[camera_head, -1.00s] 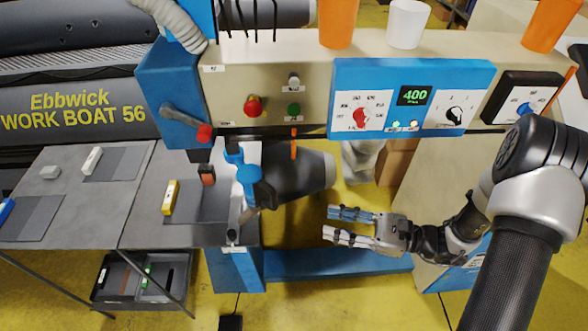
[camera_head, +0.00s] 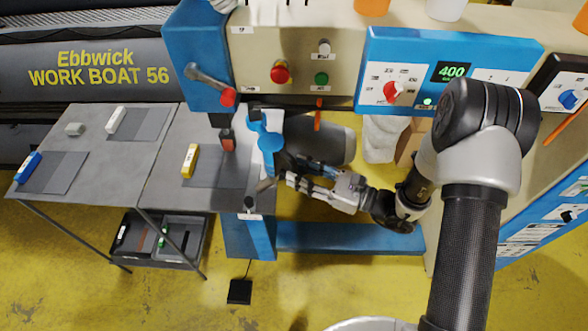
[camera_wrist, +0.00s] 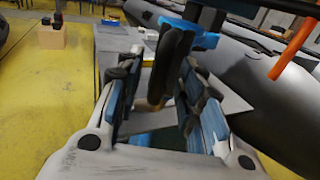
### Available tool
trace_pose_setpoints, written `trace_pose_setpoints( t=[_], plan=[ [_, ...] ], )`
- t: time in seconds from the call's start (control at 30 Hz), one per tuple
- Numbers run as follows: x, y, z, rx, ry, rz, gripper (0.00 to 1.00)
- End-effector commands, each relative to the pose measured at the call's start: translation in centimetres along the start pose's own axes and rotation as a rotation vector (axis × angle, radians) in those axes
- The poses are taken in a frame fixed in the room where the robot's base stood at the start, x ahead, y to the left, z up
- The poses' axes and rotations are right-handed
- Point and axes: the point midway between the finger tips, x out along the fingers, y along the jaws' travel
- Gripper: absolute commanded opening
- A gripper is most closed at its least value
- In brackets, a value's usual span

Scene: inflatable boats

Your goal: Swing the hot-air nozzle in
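The hot-air nozzle assembly, with a blue bracket (camera_head: 268,142), hangs under the machine's left end, above the right edge of the grey table. My gripper (camera_head: 284,172) is just right of its lower part in the head view. In the wrist view my gripper (camera_wrist: 163,78) is open, with a finger on each side. A dark upright handle-like part with a brownish lower end (camera_wrist: 156,92) shows between the fingers, below a blue piece (camera_wrist: 190,32). I cannot tell whether the fingers touch it. The nozzle's outlet is partly hidden in the head view.
The machine front has a lever with a red knob (camera_head: 228,97), a red button (camera_head: 280,72), a green button (camera_head: 321,79) and a display reading 400 (camera_head: 451,72). A grey table (camera_head: 165,165) with small blocks stands left. A dark pedal (camera_head: 239,291) lies on the floor.

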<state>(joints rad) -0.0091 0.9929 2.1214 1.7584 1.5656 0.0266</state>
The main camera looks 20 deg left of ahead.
Motion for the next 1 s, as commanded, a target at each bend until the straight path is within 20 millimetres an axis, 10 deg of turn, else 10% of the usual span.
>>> trace_pose_setpoints(
  t=[0.53, 1.0],
  plan=[
    [2.4, 0.0, 0.0, 0.0, 0.0, 0.0, 0.35],
    [2.4, 0.0, 0.0, 0.0, 0.0, 0.0, 0.03]
  ],
)
